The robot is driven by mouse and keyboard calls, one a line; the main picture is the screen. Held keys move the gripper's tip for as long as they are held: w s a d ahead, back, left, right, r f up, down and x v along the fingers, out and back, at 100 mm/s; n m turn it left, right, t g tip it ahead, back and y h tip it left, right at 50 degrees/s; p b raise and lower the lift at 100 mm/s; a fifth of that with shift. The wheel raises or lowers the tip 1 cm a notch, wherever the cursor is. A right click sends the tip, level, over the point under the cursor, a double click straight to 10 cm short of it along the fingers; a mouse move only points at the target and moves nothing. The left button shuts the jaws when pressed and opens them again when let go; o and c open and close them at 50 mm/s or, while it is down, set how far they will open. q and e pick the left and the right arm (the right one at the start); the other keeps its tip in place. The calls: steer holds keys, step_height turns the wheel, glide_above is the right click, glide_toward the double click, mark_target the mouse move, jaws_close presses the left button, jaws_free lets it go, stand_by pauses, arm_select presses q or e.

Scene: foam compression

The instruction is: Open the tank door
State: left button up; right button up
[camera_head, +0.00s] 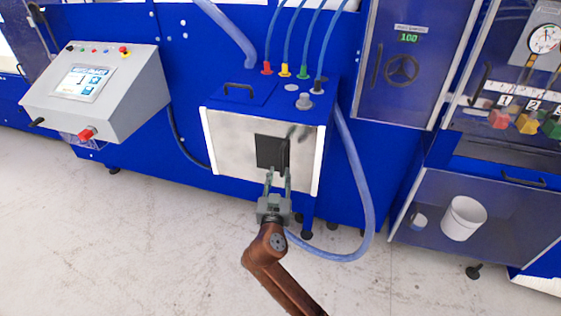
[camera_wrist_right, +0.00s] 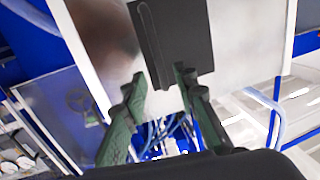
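The tank is a blue box (camera_head: 225,98) with a shiny metal front panel (camera_head: 230,135), which looks closed. A black handle plate with a raised bar (camera_head: 271,152) sits on the panel, right of its middle. My right gripper (camera_head: 278,176) is open in front of the panel, its fingertips at the lower part of the handle. In the right wrist view the black handle (camera_wrist_right: 175,35) lies just beyond the two spread green-grey fingertips (camera_wrist_right: 160,80). I cannot tell whether they touch it. My left gripper is not in view.
Coloured hose fittings (camera_head: 284,71) top the tank, and a thick blue hose (camera_head: 362,190) loops down its right side to the floor. A grey control console (camera_head: 125,85) stands left. A white bucket (camera_head: 463,217) sits in a lower cabinet at right. The front floor is clear.

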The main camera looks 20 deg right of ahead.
mark_target(281, 160)
steer(key=b+x, duration=0.1)
steer(key=x, duration=0.6)
steer(key=shift+w+d+r, duration=0.15)
steer(key=shift+w+r, duration=0.05)
steer(key=shift+w, duration=0.1)
jaws_close()
stand_by(0.4)
